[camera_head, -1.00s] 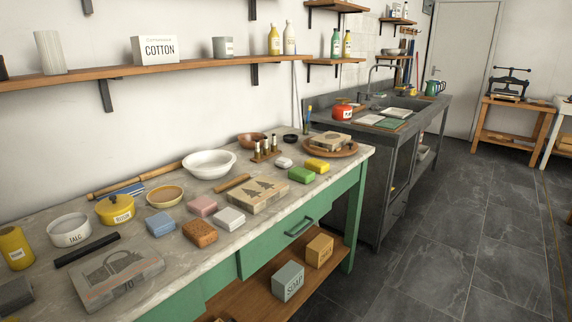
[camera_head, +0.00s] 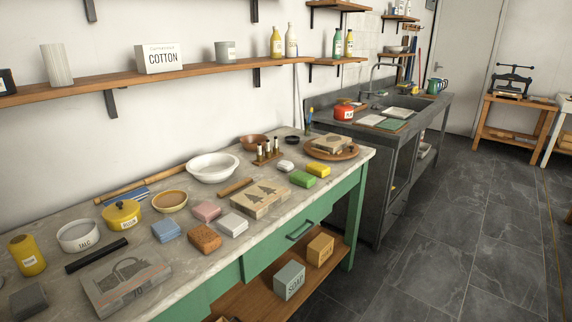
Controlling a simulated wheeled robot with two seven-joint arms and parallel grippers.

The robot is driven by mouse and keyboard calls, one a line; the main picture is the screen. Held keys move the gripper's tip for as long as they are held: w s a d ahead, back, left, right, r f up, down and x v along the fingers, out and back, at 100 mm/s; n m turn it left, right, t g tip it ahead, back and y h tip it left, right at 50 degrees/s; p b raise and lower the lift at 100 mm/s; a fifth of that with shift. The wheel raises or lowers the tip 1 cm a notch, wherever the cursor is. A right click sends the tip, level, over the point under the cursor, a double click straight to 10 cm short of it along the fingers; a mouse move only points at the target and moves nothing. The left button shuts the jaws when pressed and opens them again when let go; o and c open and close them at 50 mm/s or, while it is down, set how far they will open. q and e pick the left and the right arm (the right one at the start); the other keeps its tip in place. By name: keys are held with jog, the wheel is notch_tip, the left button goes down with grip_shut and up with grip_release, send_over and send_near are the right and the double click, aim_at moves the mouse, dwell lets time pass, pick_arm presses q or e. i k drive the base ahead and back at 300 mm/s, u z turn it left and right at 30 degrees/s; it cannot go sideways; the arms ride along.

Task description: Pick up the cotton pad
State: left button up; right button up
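Several pads and blocks lie on the bench (camera_head: 190,270). A white square pad (camera_head: 232,224) lies between a brown sponge (camera_head: 204,237) and a stone with printed trees (camera_head: 260,200). A pink pad (camera_head: 206,211) and a blue pad (camera_head: 166,230) lie close by. A small rounded white piece (camera_head: 286,166) lies farther back, near a green block (camera_head: 302,179). I cannot tell for sure which white piece is the cotton pad. A box marked COTTON (camera_head: 160,58) stands on the wall shelf. Neither of my grippers is in view.
A talc bowl (camera_head: 78,236), a rosin pot (camera_head: 121,214), a white bowl (camera_head: 212,167) and a dark bar (camera_head: 97,255) crowd the bench. A large grey stone (camera_head: 125,282) lies at its front left. A grey sink unit (camera_head: 385,150) stands beyond. Floor (camera_head: 450,240) at right is clear.

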aim_at(285, 166)
jog(key=z, duration=0.65)
jog(key=i, duration=0.7)
jog(key=z, duration=0.7)
jog(key=i, duration=1.05)
jog(key=u, duration=0.5)
